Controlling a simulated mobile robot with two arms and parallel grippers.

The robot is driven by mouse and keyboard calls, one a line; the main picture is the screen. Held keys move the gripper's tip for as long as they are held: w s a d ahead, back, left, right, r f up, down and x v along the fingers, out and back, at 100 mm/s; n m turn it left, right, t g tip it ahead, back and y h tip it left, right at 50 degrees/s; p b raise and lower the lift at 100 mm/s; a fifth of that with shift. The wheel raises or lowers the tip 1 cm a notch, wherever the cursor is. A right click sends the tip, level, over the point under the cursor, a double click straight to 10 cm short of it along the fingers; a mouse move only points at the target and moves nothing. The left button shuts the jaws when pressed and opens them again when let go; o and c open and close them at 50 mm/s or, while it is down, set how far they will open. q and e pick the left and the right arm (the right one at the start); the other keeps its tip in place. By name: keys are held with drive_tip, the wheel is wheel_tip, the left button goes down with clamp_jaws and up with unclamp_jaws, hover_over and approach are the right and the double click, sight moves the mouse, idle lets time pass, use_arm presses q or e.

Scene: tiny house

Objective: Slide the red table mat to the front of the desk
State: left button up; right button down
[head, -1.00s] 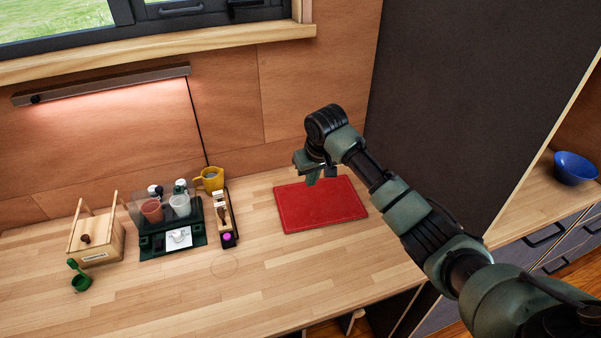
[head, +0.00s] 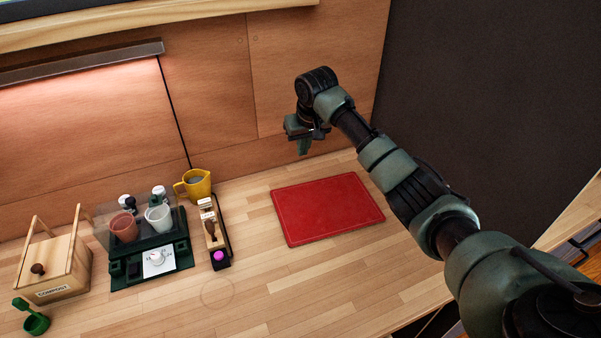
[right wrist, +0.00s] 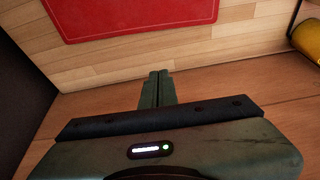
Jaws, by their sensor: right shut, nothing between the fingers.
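The red table mat (head: 328,212) lies flat on the wooden desk (head: 330,285), towards its right part, with bare wood between it and the front edge. My right gripper (head: 304,150) is shut and empty, pointing down behind the mat's back edge near the wall. In the right wrist view the closed fingers (right wrist: 158,76) point at the bare strip of desk, and the red mat (right wrist: 130,14) shows beyond them, apart from the fingertips. The left gripper is not in view.
Left of the mat stand a long narrow holder (head: 214,232), a yellow mug (head: 195,185), a dark green tray with cups (head: 150,262) and a wooden compost box (head: 52,265). A dark panel (head: 480,110) rises on the right. The desk in front of the mat is clear.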

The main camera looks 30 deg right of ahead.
sight(303, 180)
drive_tip(key=x, duration=0.9)
drive_tip(key=shift+w+f+b, duration=0.1)
drive_tip(key=shift+f+b, duration=0.2)
drive_tip(key=shift+f, duration=0.05)
drive_tip(key=shift+s+p, duration=0.25)
drive_tip(key=shift+p, duration=0.05)
use_arm(q)
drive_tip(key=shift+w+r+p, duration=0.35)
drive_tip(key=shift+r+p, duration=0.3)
drive_tip(key=shift+p, duration=0.1)
use_arm(e)
drive_tip(key=shift+s+a, duration=0.2)
drive_tip(key=shift+s, duration=1.6)
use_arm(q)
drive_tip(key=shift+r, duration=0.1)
